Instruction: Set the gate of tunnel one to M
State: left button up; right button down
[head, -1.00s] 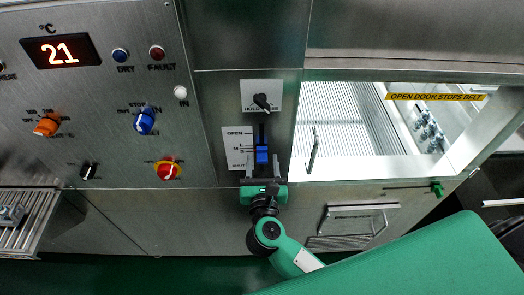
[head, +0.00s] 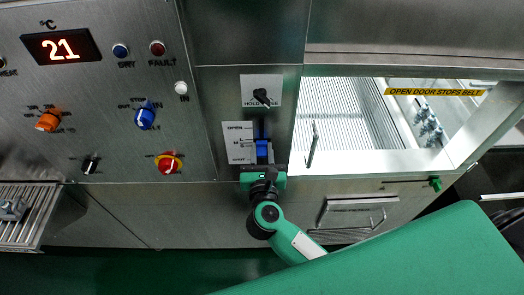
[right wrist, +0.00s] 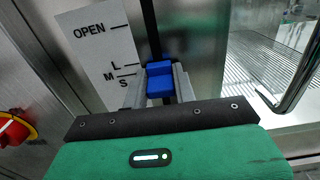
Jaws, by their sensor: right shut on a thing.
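The blue gate slider (head: 262,146) sits in a dark vertical slot (head: 262,127) on the steel panel. To its left is a white scale plate (head: 239,150) marked OPEN, L, M and S from top to bottom. In the right wrist view the blue slider (right wrist: 160,78) stands beside the lower marks, around M; its exact alignment is hard to tell from this angle. My right gripper (head: 263,158) comes from below, its fingers shut on the slider's two sides; they also show in the right wrist view (right wrist: 165,85). My left gripper is not in view.
A black knob (head: 261,96) on a white plate is above the slot. An open hatch with a handle (head: 313,145) lies close to the right. The control panel with coloured knobs, such as the red-yellow one (head: 168,164), is to the left.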

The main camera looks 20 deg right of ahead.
jog(key=shift+r, duration=0.2)
jog(key=c, duration=1.1)
grip_release()
jog(key=shift+s+a+f+b, duration=0.15)
jog(key=shift+s+f+b, duration=0.05)
jog(key=shift+s+b, duration=0.2)
jog(key=b+v, duration=0.1)
jog(key=v, duration=0.3)
jog(key=b+v, duration=0.2)
jog(key=v, duration=0.2)
jog(key=b+v, duration=0.2)
jog(key=v, duration=0.3)
jog(key=shift+r, duration=0.25)
